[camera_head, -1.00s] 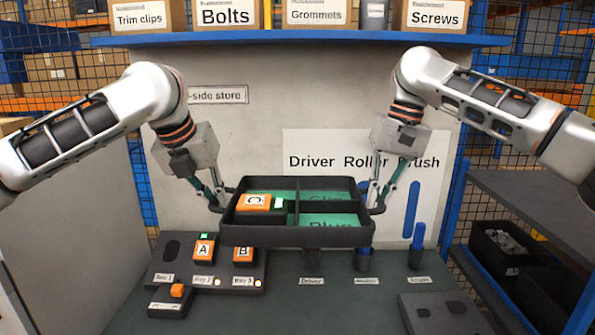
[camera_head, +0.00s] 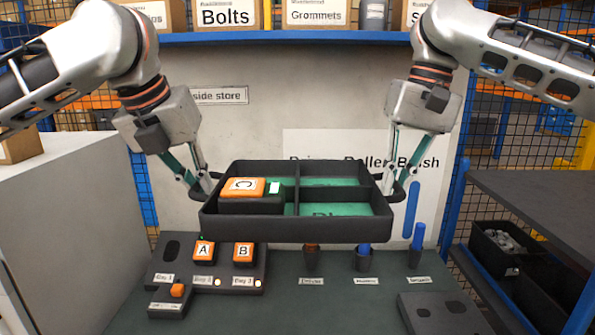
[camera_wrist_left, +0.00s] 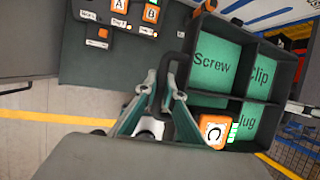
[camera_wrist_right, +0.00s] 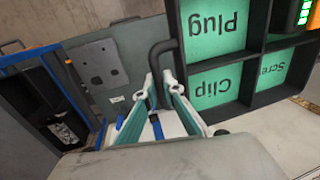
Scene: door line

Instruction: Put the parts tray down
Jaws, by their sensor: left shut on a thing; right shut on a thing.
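The black parts tray (camera_head: 297,231) hangs level in the air over the bench, with its green-floored compartments facing up. An orange block marked C (camera_head: 243,186) lies in its left part. The wrist views show the labels Screw, Clip and Plug on the compartment floors. My left gripper (camera_head: 205,191) is shut on the tray's left handle (camera_wrist_left: 172,62). My right gripper (camera_head: 396,193) is shut on the tray's right handle (camera_wrist_right: 158,50). The tray is clear of the green bench top (camera_head: 330,312).
A dark dock with orange blocks A (camera_head: 203,251) and B (camera_head: 243,253) stands on the bench at left. Several cups with tools, one holding a blue tool (camera_head: 363,252), stand behind the bare bench middle. A grey plate (camera_head: 441,314) lies at right.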

